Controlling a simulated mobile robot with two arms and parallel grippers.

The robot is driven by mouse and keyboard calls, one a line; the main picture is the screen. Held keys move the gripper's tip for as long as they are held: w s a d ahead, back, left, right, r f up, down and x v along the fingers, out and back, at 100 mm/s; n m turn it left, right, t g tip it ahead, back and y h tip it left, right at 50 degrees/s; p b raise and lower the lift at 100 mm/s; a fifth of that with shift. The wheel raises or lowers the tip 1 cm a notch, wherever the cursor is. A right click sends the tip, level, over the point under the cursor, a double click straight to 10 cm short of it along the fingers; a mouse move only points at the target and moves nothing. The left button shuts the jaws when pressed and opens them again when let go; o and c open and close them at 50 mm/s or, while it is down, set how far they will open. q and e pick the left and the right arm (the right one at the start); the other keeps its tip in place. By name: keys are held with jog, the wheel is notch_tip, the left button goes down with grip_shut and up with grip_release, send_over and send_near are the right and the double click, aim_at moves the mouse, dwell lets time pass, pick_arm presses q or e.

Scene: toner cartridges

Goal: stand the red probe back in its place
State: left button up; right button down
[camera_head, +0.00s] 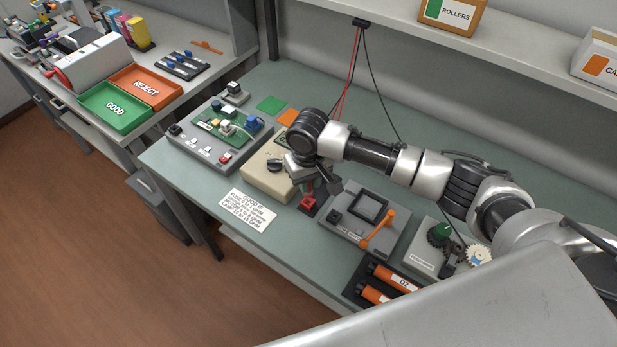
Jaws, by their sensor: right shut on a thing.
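My right gripper (309,180) reaches in from the right and points down over the bench, just right of a beige meter box (268,178). It is shut on the red probe (306,188), of which only a little red shows between and below the fingers. Directly below is a small red block (308,204), which looks like the probe's holder. I cannot tell whether the probe's tip is in the block or just above it. My left gripper is not in view.
A grey device with a screen and orange lever (365,220) stands close on the right. A printed white card (247,211) lies to the left. Beyond it is a grey test panel with a green board (220,137). Red and black cables (350,70) hang behind.

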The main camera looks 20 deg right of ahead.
jog(key=shift+f, duration=0.2)
dwell(0.5)
jog(key=shift+f, duration=0.8)
jog(key=shift+p, duration=0.3)
dwell(0.4)
jog(key=shift+f+b, duration=0.3)
jog(key=shift+f, duration=0.5)
dwell(0.8)
jog(key=c, duration=0.9)
grip_release()
jog(key=shift+r, duration=0.1)
notch_tip(320, 180, up, 11)
jog(key=shift+f+b, duration=0.15)
jog(key=shift+b, duration=0.5)
